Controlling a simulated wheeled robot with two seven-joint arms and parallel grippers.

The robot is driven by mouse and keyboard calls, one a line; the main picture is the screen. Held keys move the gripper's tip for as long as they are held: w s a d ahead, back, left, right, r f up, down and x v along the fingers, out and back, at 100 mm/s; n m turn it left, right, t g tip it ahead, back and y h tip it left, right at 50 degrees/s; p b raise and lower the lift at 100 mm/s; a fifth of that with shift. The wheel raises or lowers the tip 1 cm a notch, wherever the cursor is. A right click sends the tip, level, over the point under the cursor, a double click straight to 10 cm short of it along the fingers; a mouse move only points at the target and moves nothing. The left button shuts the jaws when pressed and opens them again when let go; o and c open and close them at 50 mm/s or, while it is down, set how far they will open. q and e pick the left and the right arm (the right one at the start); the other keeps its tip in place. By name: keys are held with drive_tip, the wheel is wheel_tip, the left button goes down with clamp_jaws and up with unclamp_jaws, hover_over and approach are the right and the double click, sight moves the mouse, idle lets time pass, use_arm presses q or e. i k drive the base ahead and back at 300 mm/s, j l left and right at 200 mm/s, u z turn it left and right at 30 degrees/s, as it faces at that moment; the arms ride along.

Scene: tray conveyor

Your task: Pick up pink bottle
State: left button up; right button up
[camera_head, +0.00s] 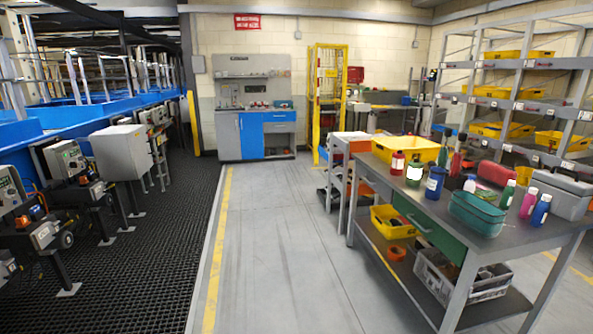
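A pink bottle (528,203) stands upright near the right end of the grey workbench (490,244). A blue bottle (541,210) stands just to its right, and a green bottle (507,193) stands to its left. A teal basket (477,213) sits on the bench to the left of these bottles. Neither of my grippers shows in the head view.
A yellow bin (406,149), more bottles and a grey toolbox (562,194) share the benchtop. Shelving (513,103) with yellow bins stands behind it. The grey floor (275,245) left of the bench is clear. Conveyor machinery (75,180) lines the left side.

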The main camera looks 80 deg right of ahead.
sight(529, 200)
drive_tip(key=z, duration=4.3)
